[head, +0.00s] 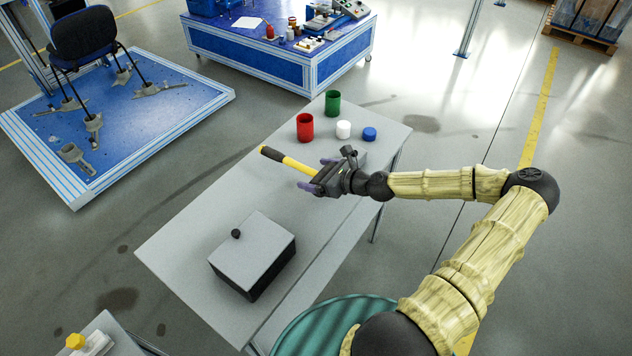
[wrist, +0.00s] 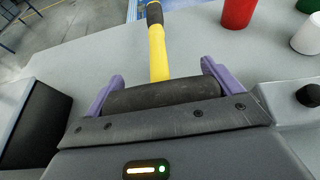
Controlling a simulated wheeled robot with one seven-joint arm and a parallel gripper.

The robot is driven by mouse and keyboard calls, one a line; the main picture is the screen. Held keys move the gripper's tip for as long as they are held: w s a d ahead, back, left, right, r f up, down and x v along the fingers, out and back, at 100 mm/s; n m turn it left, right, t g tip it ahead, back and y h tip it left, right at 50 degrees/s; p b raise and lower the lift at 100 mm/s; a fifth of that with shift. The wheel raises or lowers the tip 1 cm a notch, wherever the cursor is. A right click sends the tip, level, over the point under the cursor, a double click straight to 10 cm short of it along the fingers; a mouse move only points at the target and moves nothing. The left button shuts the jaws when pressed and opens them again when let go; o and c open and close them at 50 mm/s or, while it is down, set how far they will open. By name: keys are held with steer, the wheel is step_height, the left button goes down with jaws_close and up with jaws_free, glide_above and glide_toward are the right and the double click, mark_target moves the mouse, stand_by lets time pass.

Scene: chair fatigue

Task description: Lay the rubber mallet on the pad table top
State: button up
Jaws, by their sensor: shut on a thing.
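The rubber mallet has a yellow handle with a black grip end (head: 287,160) and a black head. Its yellow handle (wrist: 158,52) points away from my gripper in the wrist view, and the black head (wrist: 160,95) lies crosswise between the purple fingers. My gripper (head: 319,176) is shut on the mallet's head, over the long grey table top (head: 190,240). The handle points left over the table in the head view. I cannot tell how far the mallet is above the surface. No label shows which top is the pad table.
A grey-lidded box (head: 253,252) with a black knob stands on the near part of the grey table. Red (head: 305,127), green (head: 332,103), white (head: 343,130) and blue (head: 369,134) containers stand at its far end. A blue workbench (head: 270,60) stands behind.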

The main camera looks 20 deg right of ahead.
steer(key=shift+f, duration=1.85)
steer(key=o, duration=1.1)
steer(key=shift+f, duration=0.1)
steer(key=shift+c, duration=0.2)
steer(key=b+v, duration=0.1)
steer(key=v, duration=1.1)
